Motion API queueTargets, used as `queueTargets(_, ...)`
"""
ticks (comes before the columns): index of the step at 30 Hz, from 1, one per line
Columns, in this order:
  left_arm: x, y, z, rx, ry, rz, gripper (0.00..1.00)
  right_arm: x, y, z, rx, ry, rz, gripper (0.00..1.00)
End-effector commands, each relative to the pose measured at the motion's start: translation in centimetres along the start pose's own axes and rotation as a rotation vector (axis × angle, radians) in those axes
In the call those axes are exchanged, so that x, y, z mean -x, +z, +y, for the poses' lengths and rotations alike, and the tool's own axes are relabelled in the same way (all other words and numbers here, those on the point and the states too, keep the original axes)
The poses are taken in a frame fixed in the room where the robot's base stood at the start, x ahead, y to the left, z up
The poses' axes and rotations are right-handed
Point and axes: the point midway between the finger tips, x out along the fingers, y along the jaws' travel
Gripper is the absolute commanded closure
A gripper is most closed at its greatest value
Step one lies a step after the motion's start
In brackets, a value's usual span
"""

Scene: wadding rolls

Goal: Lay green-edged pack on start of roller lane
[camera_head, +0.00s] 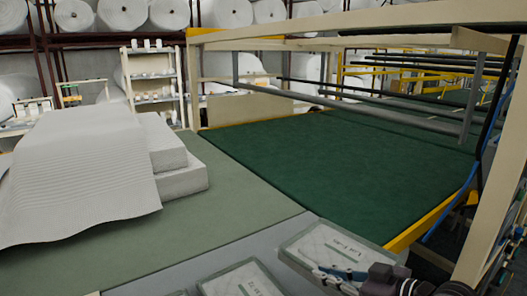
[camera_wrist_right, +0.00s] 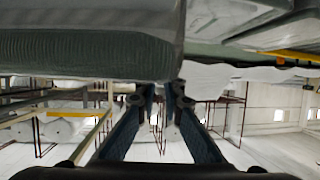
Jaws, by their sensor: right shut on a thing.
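A flat, clear-wrapped white pack with a grey-green edge (camera_head: 335,248) is at the lower right of the head view. My right gripper (camera_head: 342,273) is shut on its near edge. In the right wrist view the pack (camera_wrist_right: 90,55) fills the upper left, and the fingers (camera_wrist_right: 163,98) meet at its edge. I cannot tell whether the pack is lifted or still touches the grey surface. A second, similar pack (camera_head: 240,280) lies to its left, cut off by the frame. I cannot make out rollers of a lane for certain. My left gripper is not in view.
A dark green bed (camera_head: 350,165) with a yellow edge and beige frame (camera_head: 490,190) lies beyond the pack. A grey strip (camera_head: 215,262) borders a pale green table (camera_head: 230,205). White wadding (camera_head: 75,180) and stacked slabs (camera_head: 180,180) cover the table's left.

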Motion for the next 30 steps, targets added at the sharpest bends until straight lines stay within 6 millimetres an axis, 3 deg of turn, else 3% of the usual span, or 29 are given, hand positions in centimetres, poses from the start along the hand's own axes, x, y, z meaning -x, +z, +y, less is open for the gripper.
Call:
queueTargets(6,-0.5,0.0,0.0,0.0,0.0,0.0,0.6,3.3,2.9,-1.4,0.015,-0.04,-0.003,1.0)
queueTargets(15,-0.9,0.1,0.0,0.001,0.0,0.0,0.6,8.0,5.7,-3.8,0.042,-0.103,-0.004,1.0)
queueTargets(24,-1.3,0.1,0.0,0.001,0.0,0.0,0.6,11.8,7.2,-6.4,0.069,-0.169,-0.003,1.0)
queueTargets(30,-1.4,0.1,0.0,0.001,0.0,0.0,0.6,12.8,7.5,-7.3,0.078,-0.192,0.0,1.0)
